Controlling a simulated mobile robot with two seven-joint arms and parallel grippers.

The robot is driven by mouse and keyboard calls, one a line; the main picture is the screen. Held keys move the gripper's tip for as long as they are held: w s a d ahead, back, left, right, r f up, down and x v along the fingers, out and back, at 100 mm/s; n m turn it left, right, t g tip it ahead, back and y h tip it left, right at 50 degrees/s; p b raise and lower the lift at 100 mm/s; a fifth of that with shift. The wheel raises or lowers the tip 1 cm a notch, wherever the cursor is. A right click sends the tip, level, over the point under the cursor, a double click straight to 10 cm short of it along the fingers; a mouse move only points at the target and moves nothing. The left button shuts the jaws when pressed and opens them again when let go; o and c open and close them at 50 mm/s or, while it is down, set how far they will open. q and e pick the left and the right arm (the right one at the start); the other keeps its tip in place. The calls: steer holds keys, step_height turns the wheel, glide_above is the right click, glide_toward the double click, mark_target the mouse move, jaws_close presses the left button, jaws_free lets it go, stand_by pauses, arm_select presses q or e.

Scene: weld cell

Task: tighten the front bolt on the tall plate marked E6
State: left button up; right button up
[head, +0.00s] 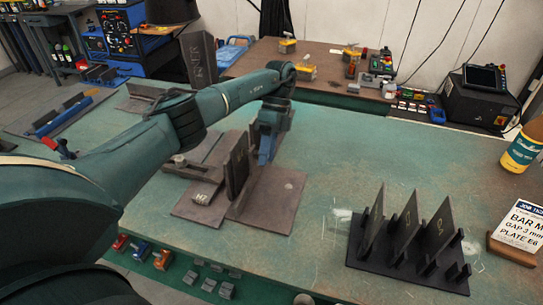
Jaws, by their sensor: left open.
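A tall dark plate (236,172) stands upright on a flat brown base plate (282,190) in the middle of the bench, seen nearly edge-on. I cannot read a mark on it, so I cannot tell whether it is E6. My left gripper (265,155) points down just to the right of this plate, close to its face. It is open; I cannot see anything between its fingers. No front bolt can be made out. A small block marked H2 (203,194) lies to the plate's left. My right gripper is not in view.
A black rack (362,250) with several upright plates stands at the front right. A card reading PLATE E6 (521,226) and a yellow bottle (523,147) are at the right edge. The green bench top (370,150) is clear between. My left arm covers the left side.

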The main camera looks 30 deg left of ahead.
arm_select(q)
steer(key=v, duration=0.3)
steer(key=shift+w+a+r+p, duration=0.1)
steer(key=shift+w+r+p, duration=0.1)
steer(key=shift+r+p, duration=0.2)
steer(key=shift+c, duration=0.2)
